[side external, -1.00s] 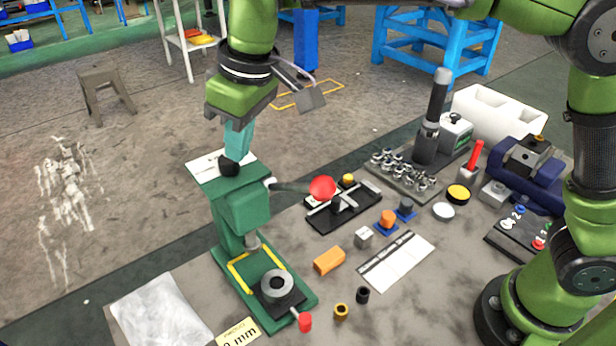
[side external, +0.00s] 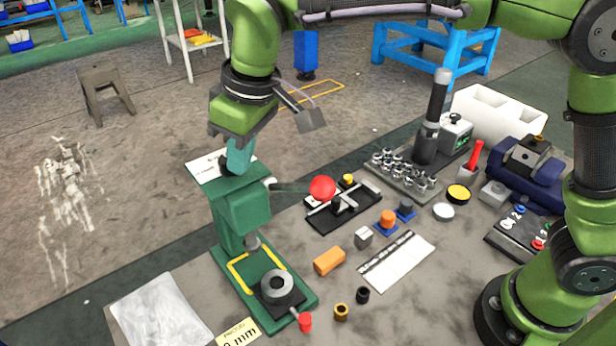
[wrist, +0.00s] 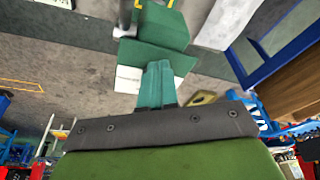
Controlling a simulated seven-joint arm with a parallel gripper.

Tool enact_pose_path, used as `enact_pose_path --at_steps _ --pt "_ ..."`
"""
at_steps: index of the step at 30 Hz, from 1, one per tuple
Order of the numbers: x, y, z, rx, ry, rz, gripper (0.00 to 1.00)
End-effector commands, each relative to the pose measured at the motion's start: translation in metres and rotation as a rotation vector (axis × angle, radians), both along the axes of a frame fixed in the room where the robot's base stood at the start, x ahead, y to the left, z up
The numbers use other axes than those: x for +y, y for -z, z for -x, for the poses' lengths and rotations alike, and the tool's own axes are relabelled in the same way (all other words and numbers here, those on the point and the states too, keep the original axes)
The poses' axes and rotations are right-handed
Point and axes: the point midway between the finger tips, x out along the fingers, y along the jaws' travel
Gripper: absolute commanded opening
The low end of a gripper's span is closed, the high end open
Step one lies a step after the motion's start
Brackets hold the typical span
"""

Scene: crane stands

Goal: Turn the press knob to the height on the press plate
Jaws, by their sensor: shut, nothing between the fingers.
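The green press (side external: 242,212) stands on the left of the bench, with a lever ending in a red ball (side external: 322,188). A white card (side external: 204,170) lies on its top. My gripper (side external: 238,172) is shut and empty, its teal fingers pointing down at the press top. The black press knob is mostly or wholly hidden by the fingers; I cannot tell whether they touch it. In the wrist view the shut fingers (wrist: 158,65) overlap the green press top (wrist: 152,52). The yellow press plate (side external: 238,333) is cut off by the lower edge; only "0 mm" reads clearly.
A ring (side external: 277,284) sits on the press base. An orange block (side external: 329,261), a black slide fixture (side external: 340,207) and a white strip (side external: 396,261) lie to the right. A clear bag (side external: 160,312) lies left of the press. A tall black-handled tool (side external: 432,120) stands behind.

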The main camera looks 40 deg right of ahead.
Motion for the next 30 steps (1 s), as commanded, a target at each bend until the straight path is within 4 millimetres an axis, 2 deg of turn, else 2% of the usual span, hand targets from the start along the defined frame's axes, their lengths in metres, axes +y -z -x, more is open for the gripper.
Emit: enact_pose_path --at_steps 1,30 --pt "-0.002 0.010 -0.001 0.011 -0.001 0.014 0.00" --pt "-0.026 0.010 -0.014 0.010 0.011 0.019 0.00"
